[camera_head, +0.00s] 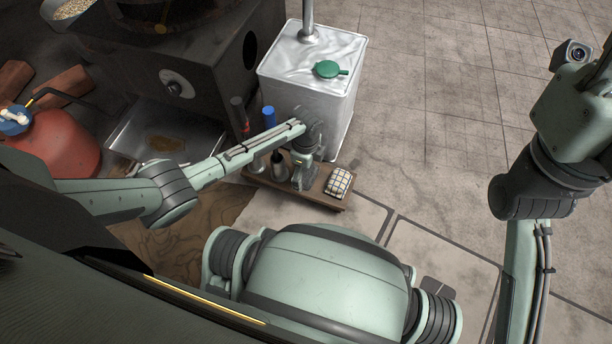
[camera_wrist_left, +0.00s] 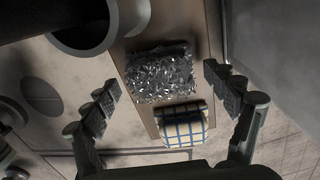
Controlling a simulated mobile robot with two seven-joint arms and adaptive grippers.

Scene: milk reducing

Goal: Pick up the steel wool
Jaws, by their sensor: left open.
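The steel wool (camera_wrist_left: 160,74) is a shiny grey tangled pad on a narrow wooden board (camera_wrist_left: 142,106) in the left wrist view. My left gripper (camera_wrist_left: 164,88) is open, with one finger on each side of the pad and nothing held. How high the fingers are above the board is hard to tell. In the head view my left gripper (camera_head: 303,178) is over the low wooden board (camera_head: 316,198) in front of the white metal container, and I cannot make out the steel wool there.
A folded blue-and-white checked cloth (camera_wrist_left: 183,126) lies right beside the steel wool; it also shows in the head view (camera_head: 340,182). A dark round-mouthed vessel (camera_wrist_left: 84,28) stands on the other side. The white container (camera_head: 318,75) rises close behind the board. Tiled floor lies open to the right.

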